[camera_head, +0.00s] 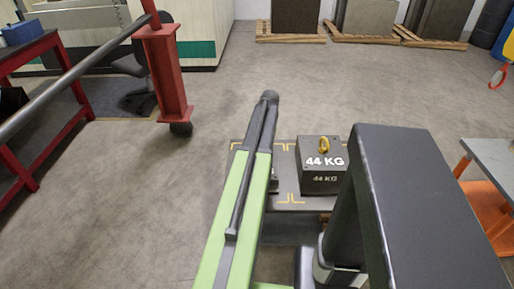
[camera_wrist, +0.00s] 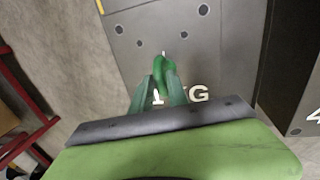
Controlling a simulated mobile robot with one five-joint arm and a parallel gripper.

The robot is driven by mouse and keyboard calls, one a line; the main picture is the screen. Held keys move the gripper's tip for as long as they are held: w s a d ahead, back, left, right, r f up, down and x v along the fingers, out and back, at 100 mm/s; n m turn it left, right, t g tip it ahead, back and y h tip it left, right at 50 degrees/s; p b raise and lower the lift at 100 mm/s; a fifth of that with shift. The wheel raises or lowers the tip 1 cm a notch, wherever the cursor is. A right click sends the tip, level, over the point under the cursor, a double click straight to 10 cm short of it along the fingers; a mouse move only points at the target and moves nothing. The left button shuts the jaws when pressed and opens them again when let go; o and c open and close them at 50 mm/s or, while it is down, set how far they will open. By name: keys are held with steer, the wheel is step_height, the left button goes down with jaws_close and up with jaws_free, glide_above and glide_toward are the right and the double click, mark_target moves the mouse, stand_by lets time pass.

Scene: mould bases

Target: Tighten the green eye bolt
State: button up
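The green eye bolt (camera_wrist: 164,65) stands on a grey block (camera_wrist: 128,30) with white "KG" lettering, partly covered by my fingers, in the wrist view. My gripper (camera_wrist: 160,82) is at the eye bolt, with its two dark green fingers close on either side of the ring's near part. Whether the fingers press on the ring or stand slightly apart from it cannot be told. In the head view my green arm hides the eye bolt and most of its block.
A block (camera_head: 321,172) marked 44 KG with a yellow eye bolt (camera_head: 324,145) stands just to the right. Both blocks are on a dark plate (camera_head: 290,202) with yellow corner marks. A red post (camera_head: 165,75) stands at left and a grey-topped table (camera_head: 494,160) at right. Open floor lies beyond.

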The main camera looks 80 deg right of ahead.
steer(key=shift+o, duration=1.4)
steer(key=s+r+p, duration=0.3)
steer(key=r+p, duration=1.4)
steer(key=shift+s+d, duration=0.2)
